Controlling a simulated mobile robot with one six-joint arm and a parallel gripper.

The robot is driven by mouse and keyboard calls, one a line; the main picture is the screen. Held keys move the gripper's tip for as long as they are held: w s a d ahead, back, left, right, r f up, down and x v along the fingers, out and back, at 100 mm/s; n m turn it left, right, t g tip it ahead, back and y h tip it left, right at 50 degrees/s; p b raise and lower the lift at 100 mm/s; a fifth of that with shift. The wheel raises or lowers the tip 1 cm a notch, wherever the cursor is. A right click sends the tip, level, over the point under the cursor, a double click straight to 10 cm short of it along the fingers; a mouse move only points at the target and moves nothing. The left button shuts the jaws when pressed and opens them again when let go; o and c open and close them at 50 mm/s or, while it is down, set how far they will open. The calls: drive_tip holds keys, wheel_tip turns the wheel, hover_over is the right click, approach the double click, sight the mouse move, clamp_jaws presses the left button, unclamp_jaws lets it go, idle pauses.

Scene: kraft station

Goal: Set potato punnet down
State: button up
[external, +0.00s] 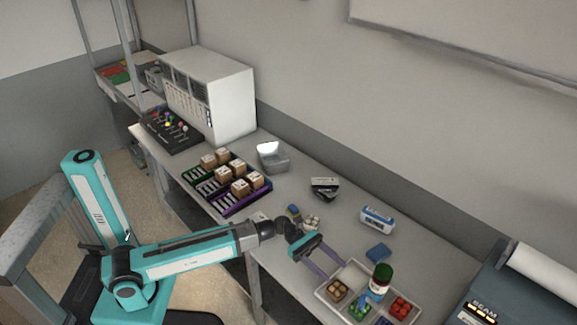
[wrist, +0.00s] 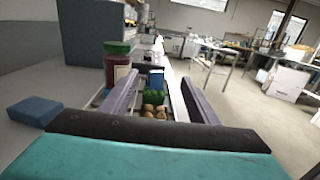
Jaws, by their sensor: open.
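The potato punnet (external: 337,288), with brown potatoes, sits in the near left part of a pale tray (external: 357,265). It also shows in the wrist view (wrist: 154,112), low between the fingers. My gripper (external: 334,271) is open, its two purple fingers pointing towards the tray, just above and beside the punnet. In the wrist view my gripper (wrist: 158,80) has a finger on either side of the punnet with a gap visible. I cannot tell whether either finger touches it. The punnet's lower part is hidden.
The tray also holds a green punnet (external: 358,311), a red punnet (external: 401,307) and a jar with a green lid (external: 381,278). A blue block (external: 378,253) lies behind it. Crates with boxes (external: 239,188) stand left. A dark machine (external: 490,300) is at right.

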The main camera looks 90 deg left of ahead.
sight(331, 284)
drive_tip(key=s+f+g, duration=0.1)
drive_tip(key=f, duration=0.1)
drive_tip(key=s+f+g+y, duration=0.1)
drive_tip(key=s+f, duration=0.1)
drive_tip(key=shift+s+a+f+g+p, duration=0.1)
drive_tip(key=shift+a+g+p, duration=0.05)
drive_tip(key=shift+g+p, duration=0.15)
drive_tip(key=s+a, duration=0.1)
drive_tip(key=a+y+p, duration=0.1)
drive_tip(key=a, duration=0.1)
drive_tip(key=s+a+y, duration=0.1)
drive_tip(key=a, duration=0.1)
drive_tip(key=shift+s+a+f+g, duration=0.1)
drive_tip(key=shift+s+f+g, duration=0.2)
drive_tip(key=shift+a+r, duration=0.1)
drive_tip(key=shift+a, duration=0.2)
drive_tip(key=shift+d, duration=0.1)
drive_tip(key=shift+p+x, duration=0.55)
drive_tip(key=shift+x, duration=3.75)
drive_tip(key=shift+w, duration=0.1)
